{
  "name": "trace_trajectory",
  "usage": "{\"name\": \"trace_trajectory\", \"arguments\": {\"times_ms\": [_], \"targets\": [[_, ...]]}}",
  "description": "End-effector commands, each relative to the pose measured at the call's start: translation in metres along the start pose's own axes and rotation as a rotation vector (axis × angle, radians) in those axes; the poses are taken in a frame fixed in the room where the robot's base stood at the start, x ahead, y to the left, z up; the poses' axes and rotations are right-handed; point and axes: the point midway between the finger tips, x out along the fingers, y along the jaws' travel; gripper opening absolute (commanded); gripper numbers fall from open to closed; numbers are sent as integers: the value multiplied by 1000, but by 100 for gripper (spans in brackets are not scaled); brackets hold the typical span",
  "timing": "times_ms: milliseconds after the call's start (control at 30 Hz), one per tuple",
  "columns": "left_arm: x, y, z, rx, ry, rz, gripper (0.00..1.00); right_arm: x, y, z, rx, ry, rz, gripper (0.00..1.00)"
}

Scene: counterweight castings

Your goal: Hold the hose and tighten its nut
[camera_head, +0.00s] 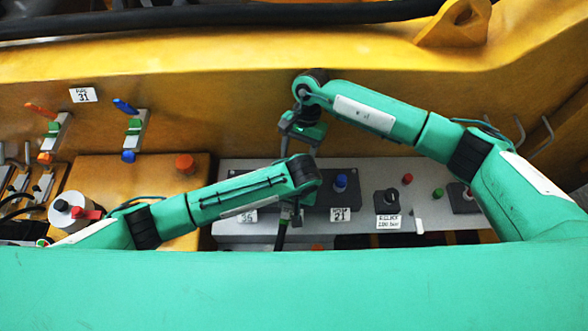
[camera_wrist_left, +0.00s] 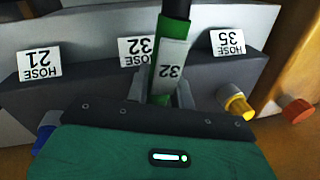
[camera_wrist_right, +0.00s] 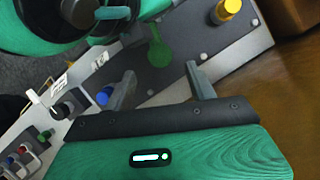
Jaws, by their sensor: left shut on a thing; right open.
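My left gripper (camera_head: 290,213) is shut on a dark hose (camera_head: 281,238) in front of the grey block. In the left wrist view the hose (camera_wrist_left: 177,10) has a green sleeve and a white tag (camera_wrist_left: 171,66) reading 32, with the fingers on either side. My right gripper (camera_head: 303,135) is open above and behind the left one. In the right wrist view its fingers (camera_wrist_right: 162,80) are apart, with a green round piece with a stem (camera_wrist_right: 158,50) beyond them, not touching.
A yellow fitting (camera_wrist_left: 237,103) shows in the left wrist view. Orange (camera_head: 185,164) and blue (camera_head: 125,106) parts stand left. My left forearm is close below my right gripper.

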Motion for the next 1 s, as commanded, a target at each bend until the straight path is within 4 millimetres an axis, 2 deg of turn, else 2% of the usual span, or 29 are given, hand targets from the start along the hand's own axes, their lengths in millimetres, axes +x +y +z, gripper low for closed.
{"name": "trace_trajectory", "arguments": {"times_ms": [200,400,767,1000], "targets": [[0,0,0,0,0,0,0,36,0,1,2,-4,1,57],[0,0,0,0,0,0,0,59,0,1,2,-3,0,57],[0,0,0,0,0,0,0,65,0,0,2,0,-1,57],[0,0,0,0,0,0,0,65,0,0,2,0,-1,12]]}}
